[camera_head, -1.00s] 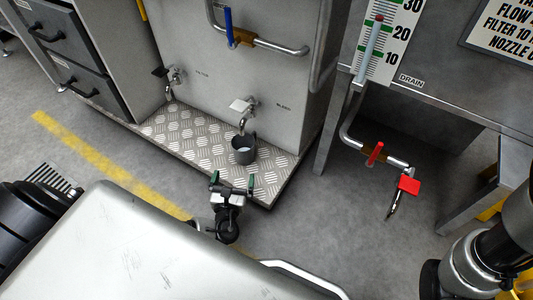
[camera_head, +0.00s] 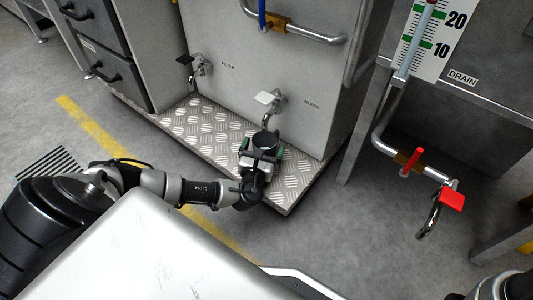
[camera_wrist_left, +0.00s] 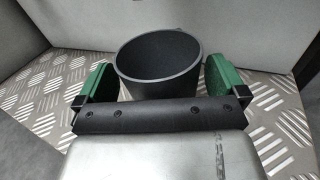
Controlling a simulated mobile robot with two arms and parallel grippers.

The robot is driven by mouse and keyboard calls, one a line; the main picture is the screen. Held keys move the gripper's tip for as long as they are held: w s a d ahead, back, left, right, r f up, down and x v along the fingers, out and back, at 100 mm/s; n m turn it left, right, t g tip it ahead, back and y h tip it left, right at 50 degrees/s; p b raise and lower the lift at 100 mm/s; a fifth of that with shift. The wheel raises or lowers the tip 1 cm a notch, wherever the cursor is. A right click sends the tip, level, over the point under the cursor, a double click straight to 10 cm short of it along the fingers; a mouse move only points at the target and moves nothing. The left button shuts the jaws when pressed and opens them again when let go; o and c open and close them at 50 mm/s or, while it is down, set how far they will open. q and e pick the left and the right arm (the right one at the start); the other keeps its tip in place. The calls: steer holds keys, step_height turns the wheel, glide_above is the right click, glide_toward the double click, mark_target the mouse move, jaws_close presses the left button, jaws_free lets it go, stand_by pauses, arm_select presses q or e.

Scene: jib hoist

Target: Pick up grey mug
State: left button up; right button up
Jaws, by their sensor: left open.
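The dark grey mug (camera_head: 266,138) stands upright on the diamond-plate ledge (camera_head: 205,133), below the tap labelled bleed (camera_head: 272,101). It also shows in the left wrist view (camera_wrist_left: 158,58), where its open rim faces me and its lower part is hidden behind my gripper body. My left gripper (camera_head: 263,146) is at the mug, with its green-padded fingers open, one on each side of it. In the left wrist view the gripper (camera_wrist_left: 158,82) shows a gap between the mug and the left pad; the right pad is close to the mug, and I cannot tell whether it touches.
A second tap (camera_head: 195,68), labelled filter, is on the panel at left. A red-handled drain valve (camera_head: 452,201) hangs at right. A white surface (camera_head: 150,250) fills the foreground. The ledge left of the mug is clear.

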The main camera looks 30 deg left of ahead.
arm_select(q)
steer(key=shift+w+a, duration=0.1)
steer(key=shift+w, duration=0.1)
steer(key=c, duration=1)
steer(key=shift+r, duration=0.1)
